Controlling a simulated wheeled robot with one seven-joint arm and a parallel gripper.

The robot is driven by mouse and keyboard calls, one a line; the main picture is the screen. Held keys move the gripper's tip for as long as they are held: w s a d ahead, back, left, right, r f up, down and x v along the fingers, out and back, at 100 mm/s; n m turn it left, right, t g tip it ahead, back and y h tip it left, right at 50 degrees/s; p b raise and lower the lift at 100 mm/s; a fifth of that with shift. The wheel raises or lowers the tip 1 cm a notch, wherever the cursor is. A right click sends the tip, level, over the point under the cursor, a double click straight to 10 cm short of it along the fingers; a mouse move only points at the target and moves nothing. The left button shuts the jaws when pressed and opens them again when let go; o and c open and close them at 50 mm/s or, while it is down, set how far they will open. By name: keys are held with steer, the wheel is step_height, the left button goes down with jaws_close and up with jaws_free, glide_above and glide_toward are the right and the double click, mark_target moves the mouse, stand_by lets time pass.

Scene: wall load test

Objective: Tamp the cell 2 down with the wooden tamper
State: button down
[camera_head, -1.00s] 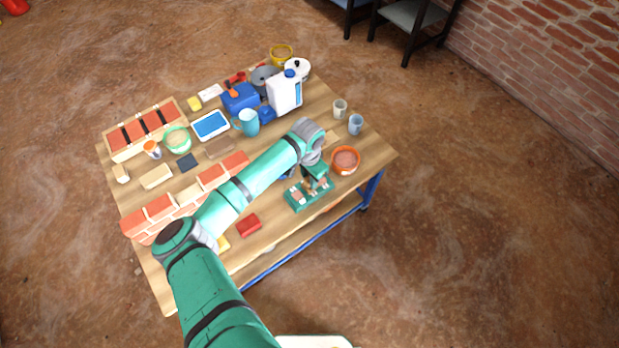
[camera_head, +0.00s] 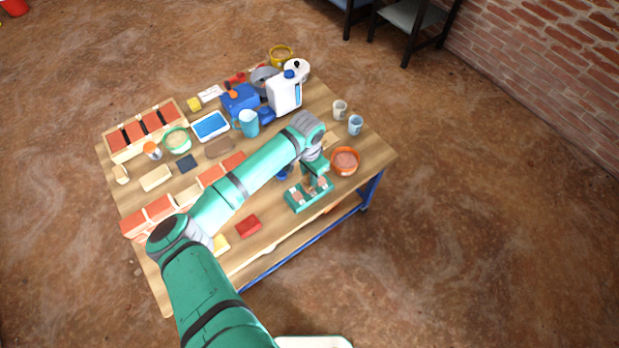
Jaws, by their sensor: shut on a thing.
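A green tray (camera_head: 297,207) with several cells stands near the front right edge of the table. The cells hold pale and reddish-brown stuff; which one is cell 2 I cannot tell. My gripper (camera_head: 312,183) points down just over the tray and is shut on a thin thing, which I take to be the wooden tamper. The tamper is mostly hidden by my gripper and is too small to make out. I cannot tell whether its lower end touches the fill in a cell.
An orange bowl (camera_head: 345,161) of reddish stuff stands just right of the tray. Two cups (camera_head: 355,125) stand behind it. A brick wall row (camera_head: 160,208) and a red block (camera_head: 249,226) lie to the left. A white jug (camera_head: 285,92) and other containers crowd the back.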

steer(key=shift+r, duration=2.1)
steer(key=shift+f, duration=0.1)
